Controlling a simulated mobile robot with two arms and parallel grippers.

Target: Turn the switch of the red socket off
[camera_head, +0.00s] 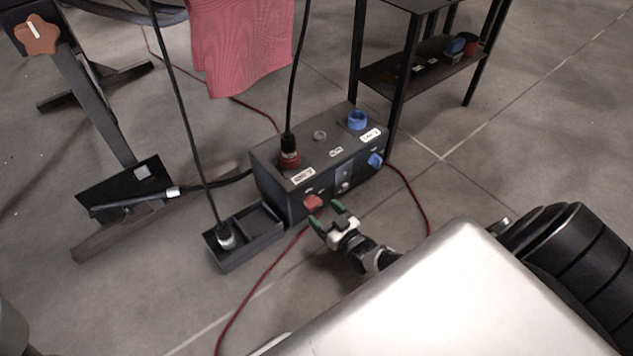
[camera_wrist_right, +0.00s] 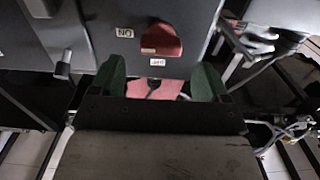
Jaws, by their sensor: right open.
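A dark socket box (camera_head: 270,176) stands on the floor, with a black plug (camera_head: 289,142) in its red socket (camera_head: 289,160). The red switch (camera_head: 312,202) is on the box's front face; in the right wrist view the red switch (camera_wrist_right: 161,41) has one label at its upper left and another just below it. Its exact setting is hard to tell. My right gripper (camera_head: 328,215) is open, its green fingertips close in front of the red switch. In the wrist view my right gripper (camera_wrist_right: 160,80) has its fingers spread to either side below the switch, with nothing between them. My left gripper is out of view.
A grey switch (camera_head: 345,186) and a blue switch (camera_head: 375,160) sit to the right of the red one. A black tray (camera_head: 268,240) with a plug (camera_head: 226,237) is left of the box. A black shelf (camera_head: 395,70) stands behind. Cables cross the floor.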

